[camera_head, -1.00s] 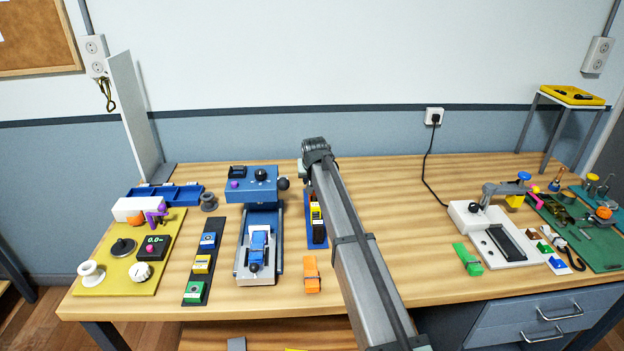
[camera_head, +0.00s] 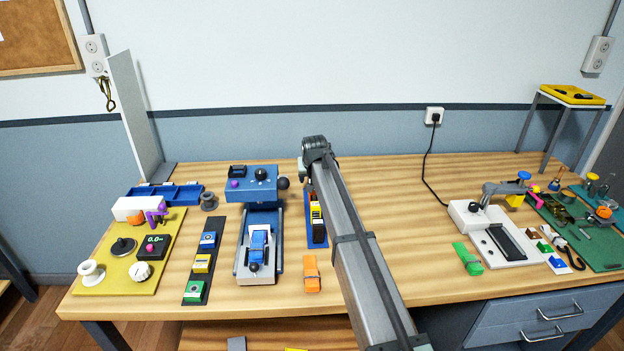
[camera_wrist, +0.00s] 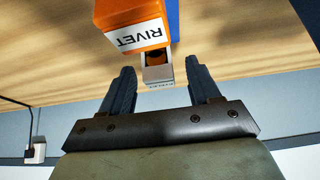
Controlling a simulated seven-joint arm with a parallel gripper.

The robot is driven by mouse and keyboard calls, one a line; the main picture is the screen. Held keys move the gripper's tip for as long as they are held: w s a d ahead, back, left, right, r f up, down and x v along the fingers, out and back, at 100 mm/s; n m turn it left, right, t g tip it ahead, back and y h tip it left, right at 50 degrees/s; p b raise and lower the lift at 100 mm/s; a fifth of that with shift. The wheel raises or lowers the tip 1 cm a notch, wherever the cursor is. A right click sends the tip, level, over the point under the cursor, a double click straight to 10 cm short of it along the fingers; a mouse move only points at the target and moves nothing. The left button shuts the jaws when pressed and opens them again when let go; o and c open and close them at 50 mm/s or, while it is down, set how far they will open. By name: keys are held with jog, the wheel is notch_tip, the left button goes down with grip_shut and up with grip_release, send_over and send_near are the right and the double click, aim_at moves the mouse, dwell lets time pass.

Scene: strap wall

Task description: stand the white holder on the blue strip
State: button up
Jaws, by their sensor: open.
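In the wrist view a small white holder (camera_wrist: 158,73) with a printed label and a dark opening is between my fingertips, close to an orange holder (camera_wrist: 135,25) labelled RIVET. My gripper (camera_wrist: 161,76) is open, with one finger on each side of the white holder; I cannot tell whether either touches it. A piece of the blue strip (camera_wrist: 173,14) shows beside the orange holder. In the head view the blue strip (camera_head: 320,243) lies left of my arm with a row of holders on it. My arm partly covers that area. Whether the white holder rests on the strip is unclear.
A blue press-like fixture (camera_head: 262,215) stands left of the strip, and a black strip with coloured blocks (camera_head: 205,262) lies further left. An orange clip (camera_head: 312,274) lies in front of the strip.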

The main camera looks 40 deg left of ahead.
jog(key=v, duration=1.1)
jog(key=shift+s+r, duration=0.1)
jog(key=shift+r, duration=0.05)
jog(key=shift+d, duration=0.1)
